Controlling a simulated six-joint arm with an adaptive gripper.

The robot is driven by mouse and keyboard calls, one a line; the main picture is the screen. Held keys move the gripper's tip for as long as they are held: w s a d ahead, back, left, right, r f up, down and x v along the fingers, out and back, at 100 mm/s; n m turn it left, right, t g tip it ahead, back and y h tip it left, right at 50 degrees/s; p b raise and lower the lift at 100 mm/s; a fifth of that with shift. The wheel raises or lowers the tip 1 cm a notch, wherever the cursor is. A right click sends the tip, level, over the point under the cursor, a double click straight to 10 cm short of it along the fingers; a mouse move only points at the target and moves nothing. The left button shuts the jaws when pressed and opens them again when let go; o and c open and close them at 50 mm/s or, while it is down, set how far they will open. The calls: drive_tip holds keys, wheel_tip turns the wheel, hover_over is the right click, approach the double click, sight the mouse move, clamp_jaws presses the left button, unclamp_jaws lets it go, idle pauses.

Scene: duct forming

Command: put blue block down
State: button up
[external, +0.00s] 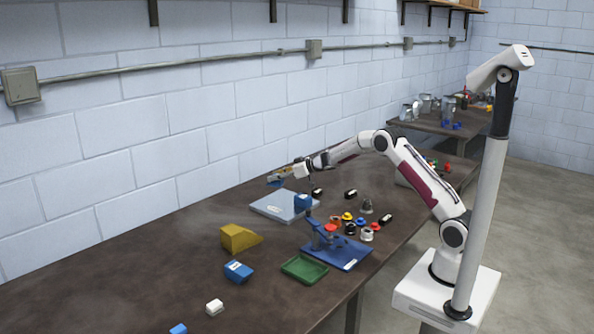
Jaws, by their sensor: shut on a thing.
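My gripper (284,175) is at the end of my arm, above the back edge of the table near the wall. It is shut on a small blue thing (275,182), which I take to be the blue block. The block hangs just above the far left part of a flat light grey plate (272,206). The gripper hides part of it, and whether it touches the plate is too small to tell. Another blue piece (303,203) stands at the plate's right end. A blue box with a white label (239,272) lies further forward on the table.
A yellow wedge (237,238), a green tray (305,269) and a blue fixture base (345,253) stand in front of the plate. Several small coloured and black parts (350,227) lie to its right. The left table area is clear.

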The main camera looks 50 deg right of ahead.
hover_over(277, 205)
drive_tip(key=shift+w+d+f, duration=0.1)
drive_tip(key=shift+w+f, duration=0.05)
drive_tip(key=shift+f, duration=2.9)
drive_tip(key=shift+f, duration=1.9)
drive_tip(key=shift+f, duration=0.1)
drive_tip(key=o, duration=1.3)
drive_tip(key=shift+f, duration=0.1)
drive_tip(key=shift+o, duration=0.2)
drive_tip(key=shift+r, duration=0.2)
